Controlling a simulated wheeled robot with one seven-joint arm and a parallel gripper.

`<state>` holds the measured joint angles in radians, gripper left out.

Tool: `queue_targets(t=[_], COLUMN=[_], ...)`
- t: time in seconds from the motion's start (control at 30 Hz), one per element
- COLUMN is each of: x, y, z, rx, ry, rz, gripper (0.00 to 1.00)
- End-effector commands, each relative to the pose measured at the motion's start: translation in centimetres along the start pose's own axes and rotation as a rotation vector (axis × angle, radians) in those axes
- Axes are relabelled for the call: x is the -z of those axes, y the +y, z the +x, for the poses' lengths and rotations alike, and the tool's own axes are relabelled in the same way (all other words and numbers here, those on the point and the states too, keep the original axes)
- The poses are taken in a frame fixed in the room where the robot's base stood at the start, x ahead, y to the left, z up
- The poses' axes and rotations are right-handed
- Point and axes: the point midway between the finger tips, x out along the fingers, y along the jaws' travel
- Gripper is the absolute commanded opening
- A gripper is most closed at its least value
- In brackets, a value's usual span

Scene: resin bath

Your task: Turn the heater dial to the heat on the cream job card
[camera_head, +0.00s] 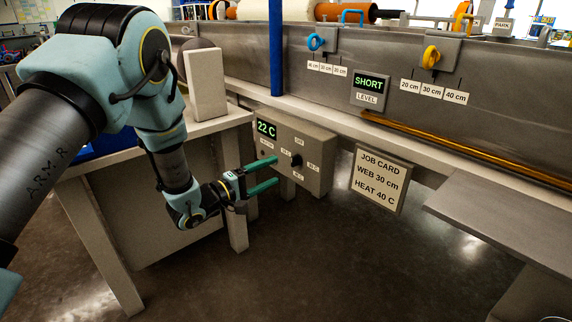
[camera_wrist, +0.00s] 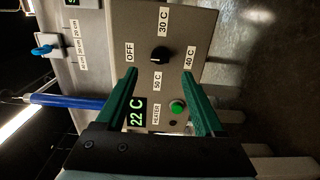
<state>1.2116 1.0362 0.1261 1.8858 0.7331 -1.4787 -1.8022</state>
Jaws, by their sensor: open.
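The heater dial (camera_head: 296,160) is a small black knob on a grey heater box (camera_head: 318,180). In the wrist view the dial (camera_wrist: 160,54) has labels around it: OFF left, 30 C above, 40 C right, 50 C below. I cannot tell clearly which label its pointer faces. The heater display (camera_head: 266,129) reads 22 C. The cream job card (camera_head: 380,181) reads WEB 30 cm and HEAT 40 C. My gripper (camera_head: 276,171) is open, its green fingers pointing at the box. In the wrist view my gripper (camera_wrist: 158,80) frames the dial's near side, with nothing between the fingers.
A green button (camera_wrist: 177,107) sits beside the HEATER label. A SHORT level display (camera_head: 369,86) and blue (camera_head: 316,42) and yellow (camera_head: 431,57) clamps are on the bath wall. A blue post (camera_head: 276,45) stands above the box. A grey shelf (camera_head: 495,210) juts in at right.

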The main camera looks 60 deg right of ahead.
Motion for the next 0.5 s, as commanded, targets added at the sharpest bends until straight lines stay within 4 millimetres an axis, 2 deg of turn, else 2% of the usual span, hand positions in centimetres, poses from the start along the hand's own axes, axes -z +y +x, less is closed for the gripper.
queue_targets(t=[0.2,0.33,0.5], x=[0.0,0.0,0.1], y=[0.0,0.0,0.0], z=[4.2,6.0,7.3], rx=[0.0,0.001,0.001], ry=[-0.002,0.0,0.003], rz=[0.004,0.003,0.003], gripper=[0.7,0.7,0.7])
